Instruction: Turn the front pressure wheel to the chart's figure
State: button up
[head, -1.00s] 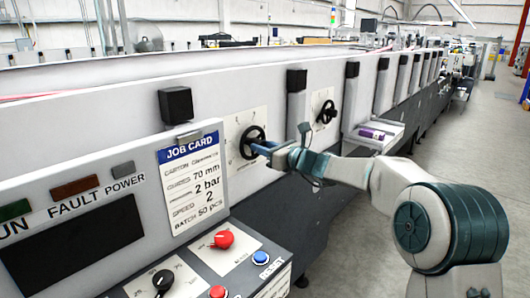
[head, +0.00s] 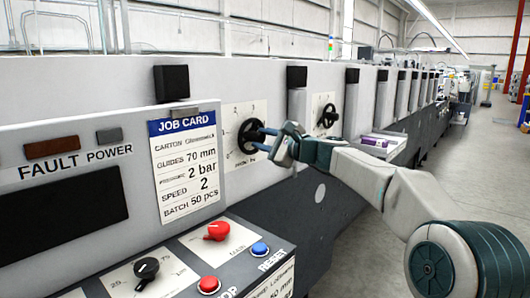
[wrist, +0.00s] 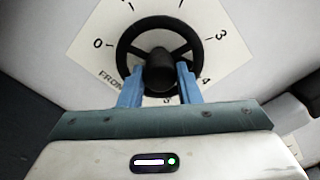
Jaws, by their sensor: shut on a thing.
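The front pressure wheel (head: 245,138) is a black spoked handwheel on a white dial plate (head: 230,113). My gripper (head: 264,139) reaches it from the right. In the wrist view its blue fingers (wrist: 158,72) are shut on the wheel (wrist: 122,50), one on each side of the black hub. The dial plate (wrist: 88,52) shows 0 at left, 3 and 4 at right and 5 below. I cannot make out a pointer, so the setting is unclear. The job card (head: 185,165) lists pressure 2 bar, guides 70 mm and speed 2.
A second black handwheel (head: 328,116) sits farther along the machine. Beyond it is a tray (head: 385,148) with purple-and-white cartons. The control panel has a red knob (head: 217,230), a black knob (head: 146,268), a blue button (head: 260,248) and a red button (head: 208,284). The floor at right is clear.

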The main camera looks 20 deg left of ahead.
jog(key=n+b, duration=0.3)
jog(key=n, duration=0.1)
jog(key=shift+f+n+b, duration=0.15)
jog(key=shift+n+b, duration=0.15)
jog(key=shift+s+a+n+b, duration=0.1)
jog(key=shift+n+b, duration=1)
jog(key=shift+n, duration=0.6)
jog(key=o, duration=1)
jog(key=shift+c, duration=0.2)
jog(key=shift+d, duration=0.2)
jog(key=b+v, duration=0.3)
jog(key=v, duration=1)
jog(key=shift+d, duration=0.2)
